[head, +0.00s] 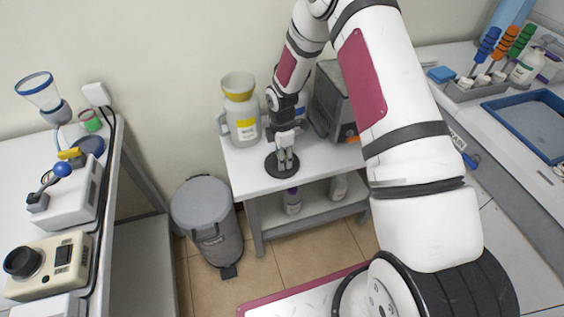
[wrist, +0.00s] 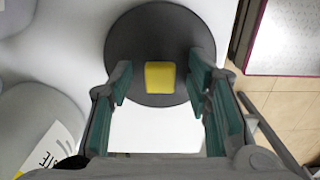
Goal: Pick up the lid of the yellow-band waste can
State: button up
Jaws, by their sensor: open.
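The lid (head: 272,166) is a flat black disc lying on the white table. In the wrist view the lid (wrist: 158,30) has a yellow block-like knob (wrist: 160,77). My gripper (head: 286,160) points down over the lid. In the wrist view my gripper (wrist: 158,84) is open, with one green-padded finger on each side of the knob and gaps between. The knob is hidden in the head view. The yellow-band waste can (head: 243,125) is a pale jug with a handle and label, standing behind the lid. Part of it shows in the wrist view (wrist: 35,120).
A grey box-like device (head: 328,98) stands right of the can. Bottles (head: 292,200) sit on the shelf below. A grey pedal bin (head: 205,210) is on the floor left of the table (head: 250,180). A bench with instruments (head: 70,190) is at the left.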

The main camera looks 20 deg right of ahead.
jog(key=shift+c, duration=0.6)
grip_shut()
jog(key=shift+r, duration=0.15)
